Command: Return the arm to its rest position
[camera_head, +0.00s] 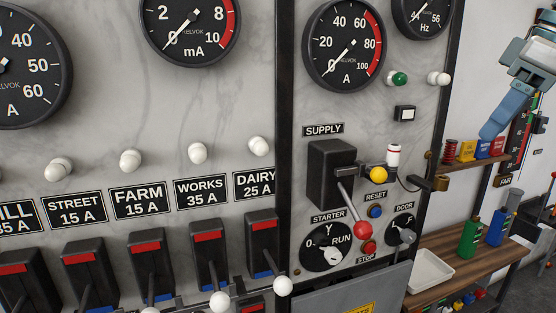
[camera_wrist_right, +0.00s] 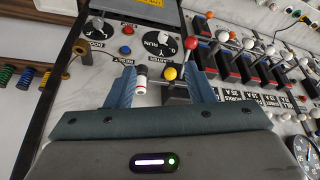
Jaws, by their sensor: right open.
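My right gripper (camera_head: 506,113) is raised at the upper right of the head view, with its blue fingers pointing down. In the wrist view the fingers stand apart on either side of an empty gap (camera_wrist_right: 160,82). The switchboard panel (camera_head: 310,185) shows beyond the fingers, apart from them as far as I can tell. The black SUPPLY switch (camera_head: 328,172) has its red-knobbed lever (camera_head: 362,229) slanting down. A yellow ball (camera_head: 378,174) and a white cylinder with a dark red band (camera_head: 393,155) stand beside the switch. My left gripper is out of view.
Several feeder switches (camera_head: 151,262) with white-knobbed levers line the lower left. A small shelf (camera_head: 470,162) with boxes lies below my right arm. A grey cabinet (camera_head: 350,292) stands below the panel.

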